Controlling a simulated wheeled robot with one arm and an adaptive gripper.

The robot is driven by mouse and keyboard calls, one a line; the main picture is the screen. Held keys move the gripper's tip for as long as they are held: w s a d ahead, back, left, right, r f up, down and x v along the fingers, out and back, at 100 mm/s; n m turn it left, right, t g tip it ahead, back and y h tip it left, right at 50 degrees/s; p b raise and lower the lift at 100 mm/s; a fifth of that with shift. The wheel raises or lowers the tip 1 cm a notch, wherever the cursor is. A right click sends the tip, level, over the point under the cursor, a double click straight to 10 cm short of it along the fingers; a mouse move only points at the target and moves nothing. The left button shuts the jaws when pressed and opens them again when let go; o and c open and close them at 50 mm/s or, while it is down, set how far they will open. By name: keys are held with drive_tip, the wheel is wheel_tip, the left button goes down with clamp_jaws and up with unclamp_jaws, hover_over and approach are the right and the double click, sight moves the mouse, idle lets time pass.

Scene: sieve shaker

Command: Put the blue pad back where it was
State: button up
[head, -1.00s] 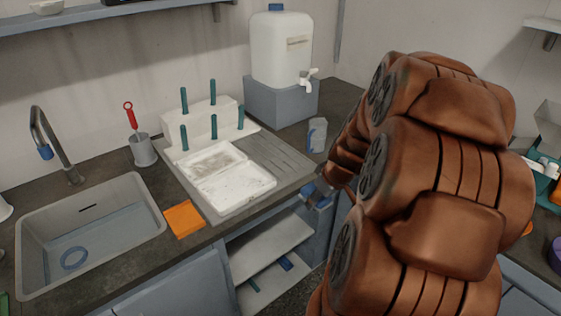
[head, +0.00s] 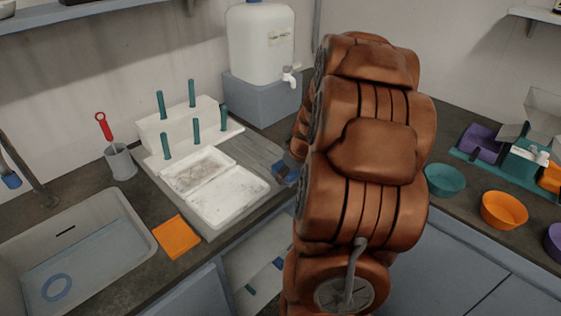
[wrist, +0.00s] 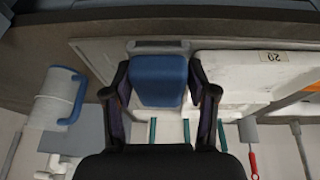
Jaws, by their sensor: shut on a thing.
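The blue pad (wrist: 160,80) is a rounded blue block held between the two dark fingers of my gripper (wrist: 161,98) in the wrist view. The fingers are shut on its sides. Below it in the wrist view, a grey surface and teal pegs show. In the head view my arm hides most of the gripper. A small blue part (head: 281,173) shows at the arm's left edge, beside the right edge of the grey draining board (head: 262,152); I cannot tell whether it is the pad or the gripper.
White trays (head: 228,194) and a pegged white rack (head: 150,130) stand on the draining board. An orange cloth (head: 176,237) lies by the sink (head: 130,222). A water container (head: 262,45) stands behind. A teal bowl (head: 445,180) and an orange bowl (head: 503,210) are right.

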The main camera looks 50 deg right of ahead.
sight(281, 162)
drive_tip(key=w+d, duration=0.1)
drive_tip(key=w, duration=0.1)
drive_tip(key=w+d+p, duration=0.1)
drive_tip(key=w+d, duration=0.1)
drive_tip(key=w, duration=0.1)
drive_tip(key=w+d+f+p, duration=0.1)
drive_tip(key=w+d, duration=0.1)
drive_tip(key=w, duration=0.1)
drive_tip(key=shift+f+p, duration=0.7)
drive_tip(key=shift+f, duration=1)
drive_tip(key=shift+f+b, duration=0.2)
drive_tip(key=shift+b, duration=0.1)
drive_tip(key=o, duration=1.3)
drive_tip(key=shift+r, duration=0.1)
